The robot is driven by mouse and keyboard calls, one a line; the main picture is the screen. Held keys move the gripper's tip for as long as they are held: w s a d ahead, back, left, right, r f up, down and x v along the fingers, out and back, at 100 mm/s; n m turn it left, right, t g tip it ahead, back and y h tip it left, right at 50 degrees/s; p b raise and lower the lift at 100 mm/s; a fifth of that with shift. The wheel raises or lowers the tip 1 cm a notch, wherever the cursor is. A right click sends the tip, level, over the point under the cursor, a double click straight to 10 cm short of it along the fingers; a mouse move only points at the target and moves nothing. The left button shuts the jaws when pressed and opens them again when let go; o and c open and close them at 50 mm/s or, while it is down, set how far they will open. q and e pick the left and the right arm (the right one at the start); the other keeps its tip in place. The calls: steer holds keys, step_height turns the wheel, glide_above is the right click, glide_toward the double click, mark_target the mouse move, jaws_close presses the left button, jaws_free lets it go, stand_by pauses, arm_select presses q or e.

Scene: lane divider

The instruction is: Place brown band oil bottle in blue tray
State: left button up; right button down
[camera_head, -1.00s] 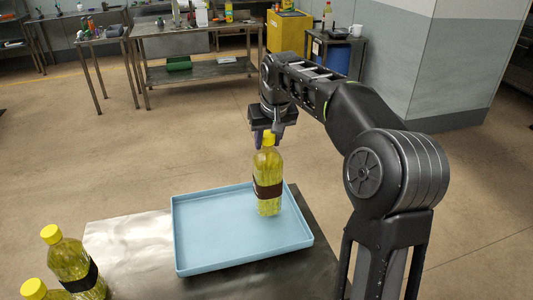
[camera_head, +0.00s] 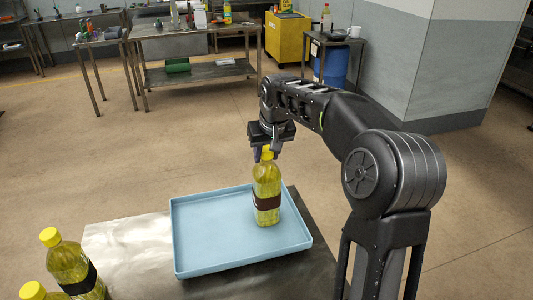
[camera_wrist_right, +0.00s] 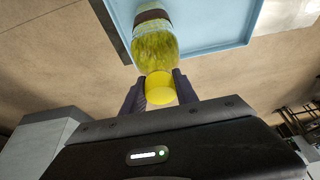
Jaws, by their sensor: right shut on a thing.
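A bottle of yellow oil with a brown band and yellow cap (camera_head: 266,185) is upright over the right part of the blue tray (camera_head: 220,228). My right gripper (camera_head: 267,153) is shut on the bottle's cap from above. In the right wrist view the yellow cap sits between the two fingers (camera_wrist_right: 160,92), with the bottle (camera_wrist_right: 155,45) and the tray's edge (camera_wrist_right: 215,48) beyond. The bottle's base appears to be at the tray's floor; I cannot tell if it touches. My left gripper is not in view.
Two more yellow-capped oil bottles, one with a dark band (camera_head: 73,265), stand at the lower left, left of the tray. The tray lies on a metal table (camera_head: 125,245). The tray's left and middle are empty. Workbenches (camera_head: 195,45) stand far behind.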

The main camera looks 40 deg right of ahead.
steer(key=c, duration=0.9)
jaws_free()
steer(key=shift+c, duration=0.2)
steer(key=shift+r, duration=0.15)
steer(key=v, duration=1.2)
steer(key=shift+b, duration=0.35)
